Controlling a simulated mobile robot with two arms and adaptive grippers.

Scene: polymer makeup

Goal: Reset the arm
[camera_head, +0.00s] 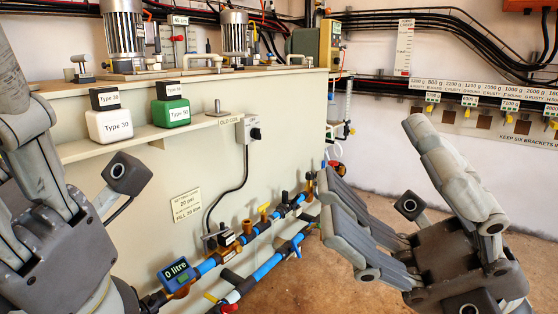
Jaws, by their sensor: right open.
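My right gripper (370,152) is at the lower right of the head view. Its grey fingers are spread wide apart and nothing is between them. It is in front of the space to the right of the cream cabinet. My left gripper (66,170) is at the left edge, in front of the cabinet's left part. Its fingers are partly cut off by the frame, so its opening cannot be judged. I see nothing held in it.
A cream cabinet (290,120) carries pumps, a white Type 30 container (109,126) and a green container (171,113). Blue pipes with valves and a 0 litre meter (177,273) run low along its front. Labelled hooks line the right wall. Brown floor (375,213) is open between.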

